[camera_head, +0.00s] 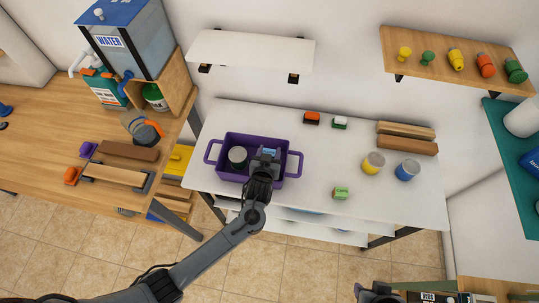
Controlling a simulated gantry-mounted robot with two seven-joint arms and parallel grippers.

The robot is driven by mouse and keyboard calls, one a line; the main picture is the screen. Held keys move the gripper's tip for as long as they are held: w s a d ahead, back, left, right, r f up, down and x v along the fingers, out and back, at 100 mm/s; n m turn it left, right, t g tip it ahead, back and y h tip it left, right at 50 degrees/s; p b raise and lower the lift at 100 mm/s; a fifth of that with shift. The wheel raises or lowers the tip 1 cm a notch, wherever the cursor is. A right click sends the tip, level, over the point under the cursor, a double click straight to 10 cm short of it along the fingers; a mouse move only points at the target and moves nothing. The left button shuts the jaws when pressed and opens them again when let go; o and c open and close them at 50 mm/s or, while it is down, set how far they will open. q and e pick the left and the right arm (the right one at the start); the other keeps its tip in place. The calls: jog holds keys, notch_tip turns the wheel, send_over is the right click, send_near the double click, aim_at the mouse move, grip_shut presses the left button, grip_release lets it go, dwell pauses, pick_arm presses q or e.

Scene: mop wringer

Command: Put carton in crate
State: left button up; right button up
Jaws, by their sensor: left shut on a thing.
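The purple crate (223,172), with a handle at each end, stands on the left part of the white table. A dark round can with a grey top (237,155) is in its left half. My left gripper (266,160) reaches down over the crate's right half, shut on a small blue-topped thing (270,152), mostly hidden by the fingers. I cannot tell whether it touches the crate floor.
A yellow can (373,163) and a blue can (407,169) stand at the right, before two wooden blocks (406,138). Red (312,118) and green (339,123) small items lie at the back. A white shelf (251,48) hangs above. The table's middle is clear.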

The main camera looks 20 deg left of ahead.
pick_arm(q)
jog(key=shift+r, duration=0.1)
jog(key=shift+f, duration=0.65)
jog(key=o, duration=1)
